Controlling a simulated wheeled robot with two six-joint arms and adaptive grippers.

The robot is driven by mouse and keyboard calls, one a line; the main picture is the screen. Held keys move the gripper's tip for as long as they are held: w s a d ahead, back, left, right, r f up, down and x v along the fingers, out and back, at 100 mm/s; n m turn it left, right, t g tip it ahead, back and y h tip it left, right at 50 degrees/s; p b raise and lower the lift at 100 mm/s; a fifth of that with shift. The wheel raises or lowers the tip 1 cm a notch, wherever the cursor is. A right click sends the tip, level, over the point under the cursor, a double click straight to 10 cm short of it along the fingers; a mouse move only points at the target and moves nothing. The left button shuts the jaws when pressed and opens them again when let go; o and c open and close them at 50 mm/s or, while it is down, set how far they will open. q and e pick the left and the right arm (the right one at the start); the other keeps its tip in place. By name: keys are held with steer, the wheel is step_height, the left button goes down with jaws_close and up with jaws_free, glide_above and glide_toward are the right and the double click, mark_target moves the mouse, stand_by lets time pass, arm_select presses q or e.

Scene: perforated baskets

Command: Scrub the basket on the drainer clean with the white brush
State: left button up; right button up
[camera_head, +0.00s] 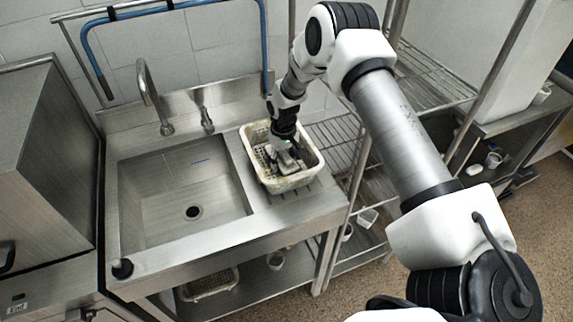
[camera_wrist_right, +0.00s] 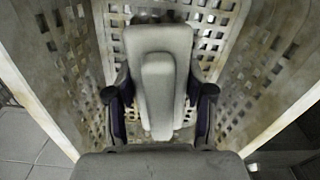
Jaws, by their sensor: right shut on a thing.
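The white perforated basket (camera_head: 294,182) stands on the drainer (camera_head: 318,196) to the right of the sink bowl. Brownish dirt shows on its walls, also in the right wrist view (camera_wrist_right: 62,75). My right gripper (camera_head: 287,160) reaches down inside the basket. In the right wrist view the gripper (camera_wrist_right: 158,118) is shut on the pale grey-white brush (camera_wrist_right: 160,50), with a dark finger on each side of it. The brush's bristles are hidden, so I cannot tell whether they touch the basket. My left gripper is not in view.
The sink bowl (camera_head: 150,215) is empty, with a tap (camera_head: 152,95) behind it. A wire rack (camera_head: 345,140) stands close to the right of the drainer. Another basket (camera_head: 208,284) lies on the shelf below. A blue hose (camera_head: 88,50) hangs on the wall.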

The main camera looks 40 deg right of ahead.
steer(key=shift+w+f, duration=0.15)
steer(key=shift+w, duration=0.2)
steer(key=shift+w+d+f+b, duration=0.15)
steer(key=shift+w+b, duration=0.5)
steer(key=shift+b, duration=0.1)
steer(key=shift+w+d, duration=0.1)
steer(key=shift+w, duration=0.4)
steer(key=shift+s+r+p, duration=0.3)
steer(key=shift+r, duration=0.1)
steer(key=shift+s+a+p, duration=0.35)
steer(key=shift+p, duration=0.05)
steer(key=shift+s+a, duration=0.25)
steer(key=shift+s, duration=0.3)
steer(key=shift+s+a+p, duration=0.25)
steer(key=shift+s+p, duration=0.65)
steer(key=shift+p, duration=0.2)
steer(key=shift+s+f, duration=0.15)
steer(key=shift+s, duration=0.15)
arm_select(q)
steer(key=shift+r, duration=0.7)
